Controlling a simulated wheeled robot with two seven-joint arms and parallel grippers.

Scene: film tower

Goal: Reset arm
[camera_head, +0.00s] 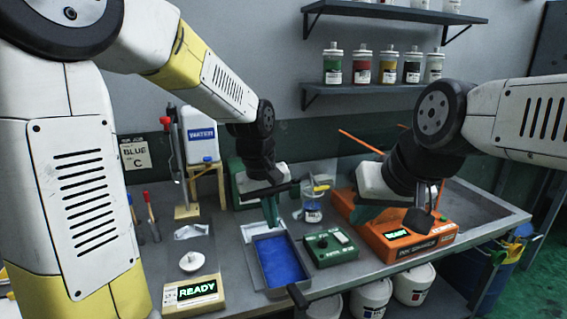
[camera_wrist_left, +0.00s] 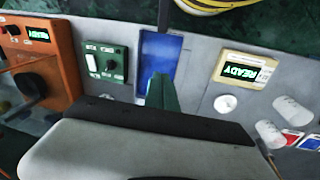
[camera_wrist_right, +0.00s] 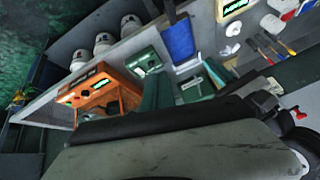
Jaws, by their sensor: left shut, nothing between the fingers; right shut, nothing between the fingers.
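My left gripper (camera_head: 271,210) is shut and empty above the back part of a blue-filled tray (camera_head: 283,262) on the grey bench. In the left wrist view its green fingers (camera_wrist_left: 161,92) lie together in front of the tray (camera_wrist_left: 160,60). My right gripper (camera_head: 368,214) is shut and empty, over the left part of the orange machine (camera_head: 428,246). In the right wrist view its green fingers (camera_wrist_right: 157,93) show beside that machine (camera_wrist_right: 110,97). Whether either gripper touches anything below is hard to tell.
A green control box (camera_head: 330,247) sits between the tray and the orange machine. A scale reading READY (camera_head: 197,293), a water container (camera_head: 199,136) on a stand and a clear jar (camera_head: 312,212) stand nearby. Shelves with several bottles (camera_head: 361,68) hang above. White tubs (camera_head: 414,284) stand below.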

